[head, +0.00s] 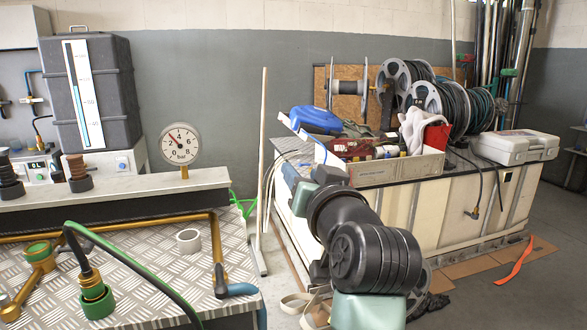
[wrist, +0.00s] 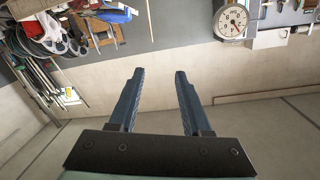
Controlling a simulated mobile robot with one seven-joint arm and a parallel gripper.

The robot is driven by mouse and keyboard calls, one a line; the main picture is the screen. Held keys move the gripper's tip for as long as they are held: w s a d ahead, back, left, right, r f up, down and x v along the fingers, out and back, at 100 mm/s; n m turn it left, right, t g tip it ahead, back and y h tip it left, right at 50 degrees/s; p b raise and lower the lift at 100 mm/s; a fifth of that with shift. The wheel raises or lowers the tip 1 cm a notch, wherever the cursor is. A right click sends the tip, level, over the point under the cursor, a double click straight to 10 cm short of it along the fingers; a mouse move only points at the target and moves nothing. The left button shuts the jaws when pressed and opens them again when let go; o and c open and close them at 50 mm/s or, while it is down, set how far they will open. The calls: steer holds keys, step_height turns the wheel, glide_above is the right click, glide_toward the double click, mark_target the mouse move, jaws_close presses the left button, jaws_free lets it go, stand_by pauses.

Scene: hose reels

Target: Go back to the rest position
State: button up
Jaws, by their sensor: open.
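My gripper shows in the wrist view (wrist: 157,75) with its two dark blue fingers apart and nothing between them. Beyond the fingers is a plain pale wall or floor surface. In the head view my arm, with dark and pale green links, rises from the bottom right of centre and reaches toward the workbench. The gripper's fingers cannot be made out clearly in the head view.
A pale workbench (head: 415,215) with hose reels (head: 440,100) and a box of tools stands behind my arm. At left is a metal tread-plate table (head: 150,265) with brass pipe and a pressure gauge (head: 180,144).

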steer(key=s+a+r+t+h, duration=0.15)
steer(key=s+r+t, duration=0.35)
steer(key=s+r, duration=0.6)
steer(key=s+r+t+h, duration=0.3)
steer(key=s+r+t, duration=0.2)
steer(key=s+r, duration=0.65)
step_height(320, 180, up, 17)
steer(key=s+p, duration=0.1)
steer(key=p, duration=1.9)
steer(key=shift+s+r+n, duration=0.2)
steer(key=shift+n, duration=0.1)
steer(key=shift+a+y, duration=0.15)
steer(key=shift+y, duration=0.1)
